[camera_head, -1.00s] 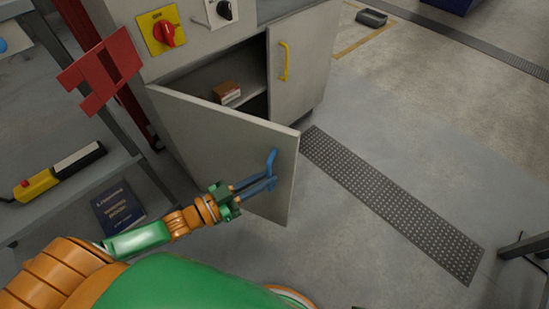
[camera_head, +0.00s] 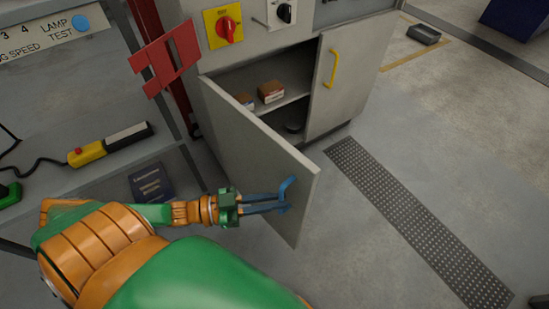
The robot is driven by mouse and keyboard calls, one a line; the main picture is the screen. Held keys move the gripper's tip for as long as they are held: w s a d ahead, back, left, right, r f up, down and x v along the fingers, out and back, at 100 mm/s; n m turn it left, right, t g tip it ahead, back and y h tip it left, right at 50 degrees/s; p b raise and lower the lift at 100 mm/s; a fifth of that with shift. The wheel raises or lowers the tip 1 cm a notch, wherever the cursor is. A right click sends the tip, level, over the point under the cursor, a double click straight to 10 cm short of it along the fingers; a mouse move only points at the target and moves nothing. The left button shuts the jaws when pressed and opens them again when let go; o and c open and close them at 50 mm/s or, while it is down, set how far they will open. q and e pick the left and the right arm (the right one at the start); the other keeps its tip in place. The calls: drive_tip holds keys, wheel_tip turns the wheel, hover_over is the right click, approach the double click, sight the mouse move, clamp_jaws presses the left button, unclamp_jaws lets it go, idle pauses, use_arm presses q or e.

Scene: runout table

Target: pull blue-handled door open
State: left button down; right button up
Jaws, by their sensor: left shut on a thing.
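The grey blue-handled door (camera_head: 258,158) is hinged at its left edge and stands well open, swung out from the cabinet towards me. Its blue handle (camera_head: 287,190) is near the door's free right edge. My left gripper (camera_head: 279,201) is shut on the blue handle, with its arm coming in from the left. Behind the door, the cabinet's shelf (camera_head: 285,100) shows with small boxes (camera_head: 270,91) on it and a dark round item (camera_head: 294,126) below. My right gripper is not in view.
A second door with a yellow handle (camera_head: 332,69) is closed at the right. A red bracket (camera_head: 166,60) and a grey shelf rack (camera_head: 90,180) with a yellow pendant (camera_head: 87,153) stand left. A perforated floor strip (camera_head: 420,222) lies right; the floor around it is clear.

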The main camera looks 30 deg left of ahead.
use_arm(q)
drive_tip(key=c, duration=0.9)
unclamp_jaws()
drive_tip(key=v, duration=0.7)
drive_tip(key=shift+p, duration=0.35)
